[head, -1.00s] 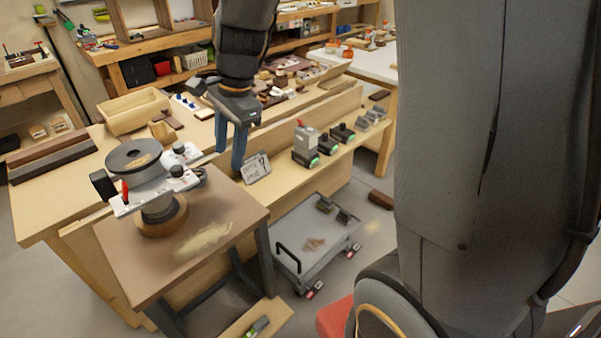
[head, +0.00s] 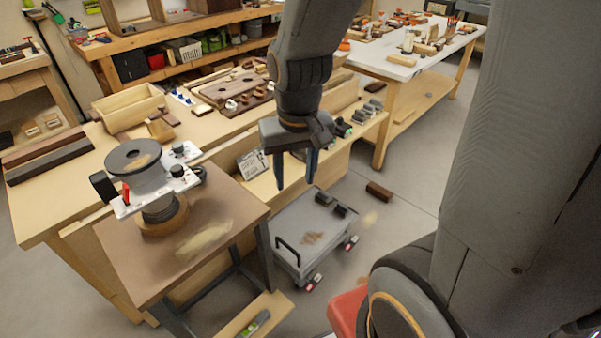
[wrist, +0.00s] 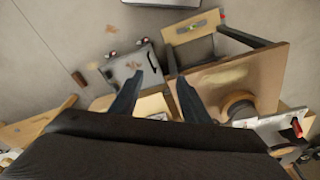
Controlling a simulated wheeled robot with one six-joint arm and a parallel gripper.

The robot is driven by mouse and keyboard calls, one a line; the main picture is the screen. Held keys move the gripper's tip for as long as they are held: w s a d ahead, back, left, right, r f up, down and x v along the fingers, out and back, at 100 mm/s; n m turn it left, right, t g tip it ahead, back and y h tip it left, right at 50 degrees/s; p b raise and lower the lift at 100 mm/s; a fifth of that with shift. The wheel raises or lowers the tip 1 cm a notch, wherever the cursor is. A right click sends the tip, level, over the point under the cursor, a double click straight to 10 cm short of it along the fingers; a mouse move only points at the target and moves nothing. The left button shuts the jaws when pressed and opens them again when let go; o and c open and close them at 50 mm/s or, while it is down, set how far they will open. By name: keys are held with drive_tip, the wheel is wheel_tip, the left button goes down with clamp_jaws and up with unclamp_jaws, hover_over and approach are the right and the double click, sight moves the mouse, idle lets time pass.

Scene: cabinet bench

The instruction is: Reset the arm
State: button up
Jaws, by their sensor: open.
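My gripper (head: 296,170) hangs from my arm in the middle of the head view, with its two blue fingers apart and pointing down. Nothing is between the fingers. It is above the floor side of the long wooden bench (head: 50,215), near the grey wheeled cart (head: 305,228). In the wrist view my gripper (wrist: 150,95) shows its two dark fingers spread, with the cart (wrist: 130,68) beyond them at the left and the small brown-topped table (wrist: 265,75) at the right.
A sander-like machine (head: 143,170) stands on the small table at the left. A white-topped table (head: 400,68) is at the back right.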

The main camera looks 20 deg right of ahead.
drive_tip(key=shift+s+d+n, duration=0.15)
drive_tip(key=shift+s+n, duration=0.1)
drive_tip(key=shift+n, duration=0.05)
drive_tip(key=shift+s+d+f, duration=0.3)
drive_tip(key=shift+s, duration=0.25)
drive_tip(key=shift+s+d+f, duration=0.25)
drive_tip(key=shift+s+f, duration=0.05)
drive_tip(key=shift+s, duration=0.2)
